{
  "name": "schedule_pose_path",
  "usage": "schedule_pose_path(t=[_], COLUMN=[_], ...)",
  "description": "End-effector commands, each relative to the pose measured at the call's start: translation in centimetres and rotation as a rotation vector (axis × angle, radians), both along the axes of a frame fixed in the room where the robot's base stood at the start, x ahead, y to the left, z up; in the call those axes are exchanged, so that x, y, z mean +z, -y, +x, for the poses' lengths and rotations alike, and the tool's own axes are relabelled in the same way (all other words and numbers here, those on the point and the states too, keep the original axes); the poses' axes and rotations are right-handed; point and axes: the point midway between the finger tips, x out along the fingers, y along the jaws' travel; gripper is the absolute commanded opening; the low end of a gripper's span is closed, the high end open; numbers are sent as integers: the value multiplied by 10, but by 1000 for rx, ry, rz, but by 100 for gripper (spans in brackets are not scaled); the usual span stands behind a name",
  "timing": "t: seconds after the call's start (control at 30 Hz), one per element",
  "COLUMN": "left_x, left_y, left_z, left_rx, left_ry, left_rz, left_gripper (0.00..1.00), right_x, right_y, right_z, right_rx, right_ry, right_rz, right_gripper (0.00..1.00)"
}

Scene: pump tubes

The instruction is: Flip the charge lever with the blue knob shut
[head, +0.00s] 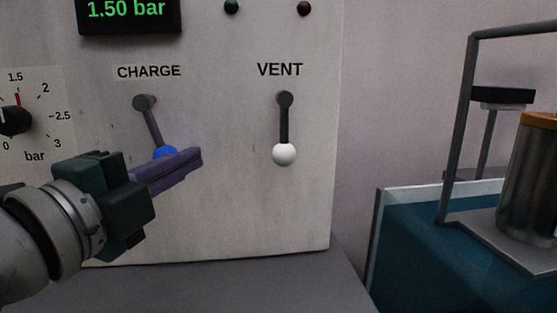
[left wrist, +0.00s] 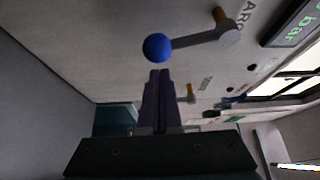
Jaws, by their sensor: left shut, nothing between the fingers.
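The charge lever (head: 152,126) is on the white panel under the CHARGE label. It hangs down from its pivot, leaning slightly right. Its blue knob (head: 165,152) is at the lower end, partly hidden behind my left gripper's fingers in the head view. The blue knob also shows whole in the left wrist view (left wrist: 157,47), just beyond the fingertips. My left gripper (head: 200,157) is shut and empty, its purple fingers pointing right across the panel, close to the knob. I cannot tell whether they touch. My right gripper is not in view.
The vent lever (head: 284,122) with a white knob hangs straight down to the right. A pressure dial (head: 15,120) is at the left, and a display (head: 127,10) reads 1.50 bar. A metal cylinder (head: 528,180) in a frame stands at the far right.

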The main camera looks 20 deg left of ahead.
Motion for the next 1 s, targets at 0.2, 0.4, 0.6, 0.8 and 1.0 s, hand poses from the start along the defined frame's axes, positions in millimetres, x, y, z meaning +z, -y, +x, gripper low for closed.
schedule_pose_path(t=[0.2,0.4,0.6,0.8,1.0], left_x=[0,0,4,4,-4], left_y=[-8,-8,-11,-19,-26], left_z=[-4,-4,-5,-10,-14], left_rx=[-1,-1,0,-1,-1], left_ry=[1,2,-22,-101,-152], left_rz=[-1,-1,33,160,246], left_gripper=[0,0,0,0,0], right_x=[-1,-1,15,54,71], right_y=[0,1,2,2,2], right_z=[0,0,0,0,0], right_rx=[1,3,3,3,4], right_ry=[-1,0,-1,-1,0], right_rz=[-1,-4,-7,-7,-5], right_gripper=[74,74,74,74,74])
